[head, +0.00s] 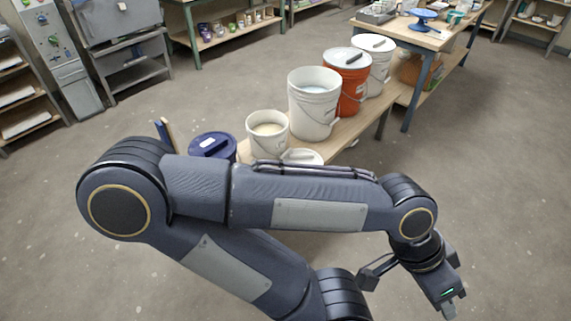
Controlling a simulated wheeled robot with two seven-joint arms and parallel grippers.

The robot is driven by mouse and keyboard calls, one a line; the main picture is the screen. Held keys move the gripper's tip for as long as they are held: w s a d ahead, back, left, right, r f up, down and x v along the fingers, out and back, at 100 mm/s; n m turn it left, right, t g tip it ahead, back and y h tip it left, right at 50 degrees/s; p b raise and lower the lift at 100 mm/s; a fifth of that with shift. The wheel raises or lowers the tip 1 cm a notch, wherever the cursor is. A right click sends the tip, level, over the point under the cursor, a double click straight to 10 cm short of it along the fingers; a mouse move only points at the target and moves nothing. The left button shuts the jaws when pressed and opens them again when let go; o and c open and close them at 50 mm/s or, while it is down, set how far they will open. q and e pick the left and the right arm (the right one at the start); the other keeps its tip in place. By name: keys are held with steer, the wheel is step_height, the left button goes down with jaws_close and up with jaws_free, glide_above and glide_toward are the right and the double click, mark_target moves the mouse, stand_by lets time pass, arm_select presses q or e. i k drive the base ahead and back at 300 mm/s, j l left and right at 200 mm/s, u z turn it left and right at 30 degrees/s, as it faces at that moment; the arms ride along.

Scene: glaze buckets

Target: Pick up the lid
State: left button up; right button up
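A white round lid-like thing (302,156) shows at the near edge of the bench, mostly hidden behind my forearm. I cannot tell whether it lies loose or covers something. An open small white bucket (268,146) with cream contents stands just left of it. An open large white bucket (312,116) with pale contents stands behind. My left gripper (447,311) hangs at the lower right over the floor, apart from the bench and buckets. Its fingers are too small to tell open from shut. My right gripper is out of view.
An orange bucket (352,95) and a white bucket (378,75), both with pale lids, stand farther back on the wooden bench (352,135). A blue-lidded container (212,146) is at the left. Another table (405,32) stands at the back right. Floor is clear at right.

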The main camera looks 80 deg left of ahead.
mark_target(301, 155)
steer(key=i+j+u, duration=0.3)
steer(key=i+u, duration=0.15)
steer(key=i+j+u, duration=0.1)
steer(key=i+u, duration=0.8)
steer(key=i+l+u, duration=0.25)
steer(key=i+u, duration=0.25)
steer(key=i+j+u, duration=0.1)
steer(key=i+u, duration=0.5)
steer(key=u, duration=0.25)
steer(key=i+u, duration=0.4)
steer(key=i+l+u, duration=0.15)
steer(key=u, duration=0.3)
steer(key=i+j+u, duration=0.1)
steer(key=i+u, duration=0.15)
steer(key=u, duration=0.25)
steer(key=i+u, duration=0.3)
steer(key=u, duration=0.15)
steer(key=i+l+u, duration=0.1)
steer(key=i+u, duration=0.15)
steer(key=u, duration=0.25)
